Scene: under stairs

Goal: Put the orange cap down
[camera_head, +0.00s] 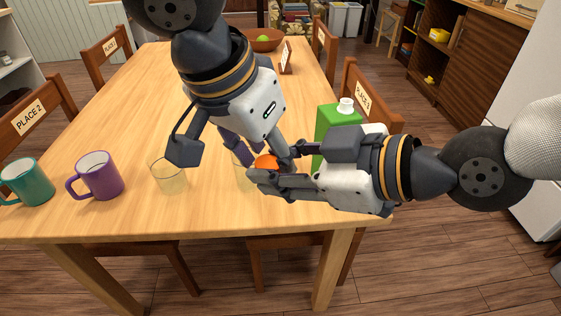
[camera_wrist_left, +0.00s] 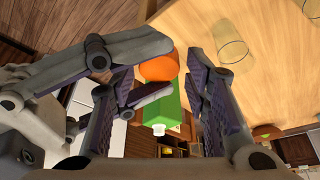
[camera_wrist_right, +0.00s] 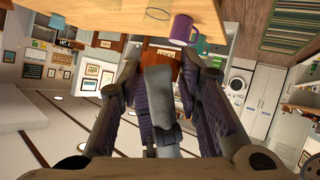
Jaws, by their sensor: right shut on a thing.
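The orange cap (camera_head: 267,161) is at the fingertips of my right gripper (camera_head: 262,178), above the front right part of the table. It also shows as a rounded orange shape in the left wrist view (camera_wrist_left: 160,66). My right gripper is shut on it. My left gripper (camera_head: 238,150) reaches down from above, close beside the cap and the right fingers. In the left wrist view its fingers (camera_wrist_left: 150,88) are spread apart. In the right wrist view a grey finger of my left gripper (camera_wrist_right: 158,95) stands in front of the right fingers and the cap is hidden.
A green carton (camera_head: 325,118) with a white top stands behind my right gripper. One clear glass (camera_head: 168,178) stands left of the grippers, another (camera_head: 243,180) right by them. Purple (camera_head: 98,176) and teal mugs (camera_head: 28,184) are farther left. The table's middle (camera_head: 130,100) is clear.

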